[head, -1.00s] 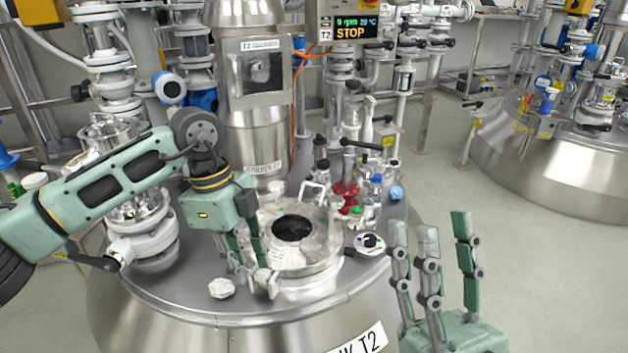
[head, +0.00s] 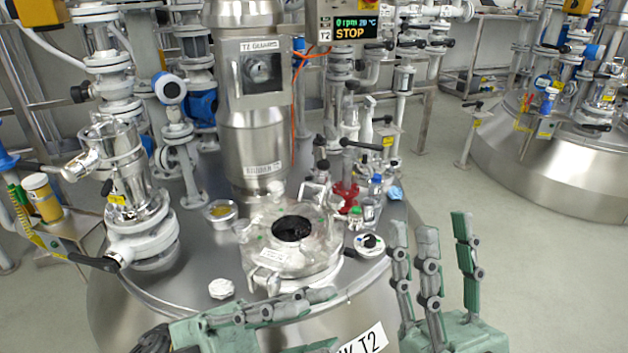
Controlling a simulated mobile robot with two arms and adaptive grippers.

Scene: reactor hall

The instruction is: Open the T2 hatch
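The T2 hatch (head: 327,262) is a round pale metal lid with a dark round window in its middle, on top of the steel T2 vessel. It lies flat and looks closed. A bracket-like handle (head: 316,190) stands at its back, and clamp-like parts sit at its front left. My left gripper (head: 318,322) is at the bottom edge in front of the hatch, fingers pointing right, spread and empty. Part of it is cut off. My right gripper (head: 436,238) is at the lower right, fingers up, open and empty, apart from the hatch.
Bottles (head: 371,195) and a red-based fitting (head: 345,192) crowd the vessel top behind the hatch. A white knob-like piece (head: 221,288) lies at front left. A steel column (head: 256,150) rises behind. Valves and piping stand at left. Floor at right is clear.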

